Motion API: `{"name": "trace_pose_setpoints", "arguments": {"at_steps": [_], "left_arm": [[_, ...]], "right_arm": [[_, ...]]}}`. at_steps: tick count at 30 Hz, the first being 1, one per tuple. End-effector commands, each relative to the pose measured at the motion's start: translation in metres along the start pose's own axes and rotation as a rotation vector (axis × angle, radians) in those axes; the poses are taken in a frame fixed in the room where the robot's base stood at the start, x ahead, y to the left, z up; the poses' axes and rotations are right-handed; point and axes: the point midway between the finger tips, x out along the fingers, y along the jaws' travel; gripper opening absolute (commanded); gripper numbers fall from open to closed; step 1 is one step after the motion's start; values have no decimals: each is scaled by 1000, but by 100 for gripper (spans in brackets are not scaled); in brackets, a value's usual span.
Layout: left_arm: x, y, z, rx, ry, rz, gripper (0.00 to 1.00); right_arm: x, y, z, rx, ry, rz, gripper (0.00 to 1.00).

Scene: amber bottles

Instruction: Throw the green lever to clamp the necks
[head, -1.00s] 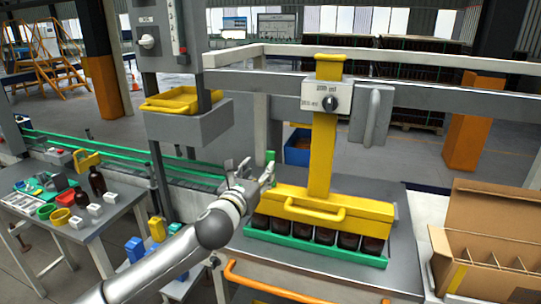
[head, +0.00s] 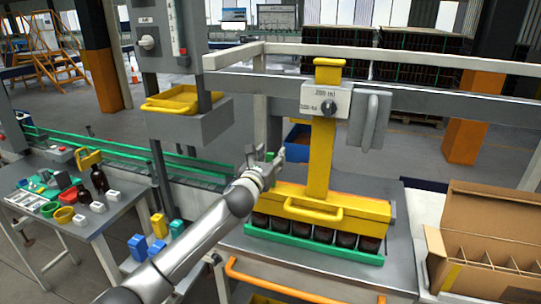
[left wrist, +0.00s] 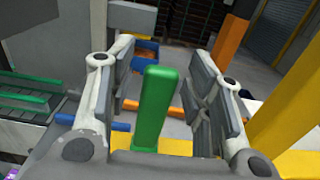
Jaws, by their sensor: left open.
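The green lever (left wrist: 155,108) stands upright between the two open fingers of my left gripper (left wrist: 160,95) in the left wrist view. Gaps show on both sides of it, so the fingers do not press on it. In the head view my left gripper (head: 264,160) is at the left end of the yellow clamp head (head: 335,204), and the lever is mostly hidden there. The clamp head sits over a row of amber bottles (head: 322,235) in a green tray (head: 310,249). The bottle necks are hidden under it. My right gripper is not in view.
A yellow post (head: 320,155) rises from the clamp head to a grey crossbeam (head: 430,96). An open cardboard box (head: 485,235) with dividers stands at the right. A side table (head: 100,225) with small parts and bottles is at the left.

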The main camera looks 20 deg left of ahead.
Motion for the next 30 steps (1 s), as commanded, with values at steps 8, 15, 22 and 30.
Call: {"name": "trace_pose_setpoints", "arguments": {"at_steps": [8,15,22,30], "left_arm": [[1,0,0,0,0,0,46],[1,0,0,0,0,0,18],[1,0,0,0,0,0,0],[3,0,-2,0,-6,1,0]], "right_arm": [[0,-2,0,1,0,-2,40],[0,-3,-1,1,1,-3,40],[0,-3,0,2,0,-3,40],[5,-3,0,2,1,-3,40]]}}
